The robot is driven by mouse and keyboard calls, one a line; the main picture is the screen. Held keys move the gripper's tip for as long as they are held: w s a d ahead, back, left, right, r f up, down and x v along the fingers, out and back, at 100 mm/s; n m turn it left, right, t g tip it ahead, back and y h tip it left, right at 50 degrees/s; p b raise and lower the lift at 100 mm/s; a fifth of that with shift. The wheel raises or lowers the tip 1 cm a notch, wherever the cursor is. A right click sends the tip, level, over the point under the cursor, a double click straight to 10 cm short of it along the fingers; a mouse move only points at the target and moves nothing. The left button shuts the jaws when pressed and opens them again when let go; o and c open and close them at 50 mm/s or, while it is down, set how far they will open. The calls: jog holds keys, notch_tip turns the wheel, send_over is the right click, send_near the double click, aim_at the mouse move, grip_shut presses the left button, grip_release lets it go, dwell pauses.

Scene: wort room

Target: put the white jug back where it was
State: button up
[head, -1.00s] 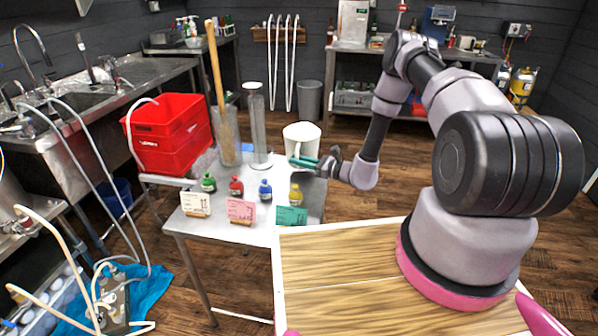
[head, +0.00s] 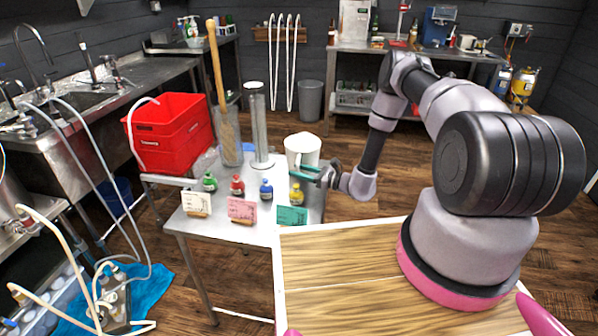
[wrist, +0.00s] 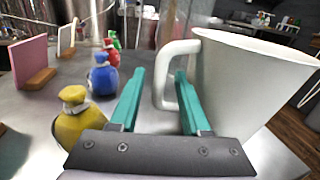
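The white jug (head: 301,147) stands upright at the back right of the small metal table (head: 222,232), apparently resting on it. In the wrist view the jug (wrist: 245,85) fills the right side, with its handle (wrist: 166,88) toward me. My gripper (head: 306,171) is at the jug's near side. Its teal fingers in the wrist view (wrist: 158,74) are apart, one on each side of the handle, with a visible gap on the left. The jug's base is partly hidden by my fingers.
A tall glass cylinder (head: 259,125), a cylinder with a wooden paddle (head: 229,135) and red crates (head: 170,135) are to the left.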

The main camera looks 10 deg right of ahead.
jog(key=shift+d+r, duration=0.1)
jog(key=shift+d, duration=0.05)
jog(key=v, duration=1.2)
jog(key=s+a+r+n+g+h, duration=0.15)
jog(key=r+n+g, duration=0.4)
jog(key=r, duration=0.85)
jog(key=s+a+r+n+g+h, duration=0.15)
jog(key=r+n+g, duration=0.45)
jog(key=r, duration=0.9)
jog(key=s+d+r+n+t+h, duration=0.3)
jog(key=s+r+n+t+h, duration=0.1)
jog(key=s+r, duration=0.7)
jog(key=s+d+r+n+t+h, duration=0.4)
jog(key=s+r+t+h, duration=0.1)
jog(key=s+r, duration=0.6)
notch_tip(320, 180, up, 2)
jog(key=shift+s+r+h, duration=0.1)
jog(key=shift+s+h, duration=0.15)
jog(key=shift+h, duration=0.35)
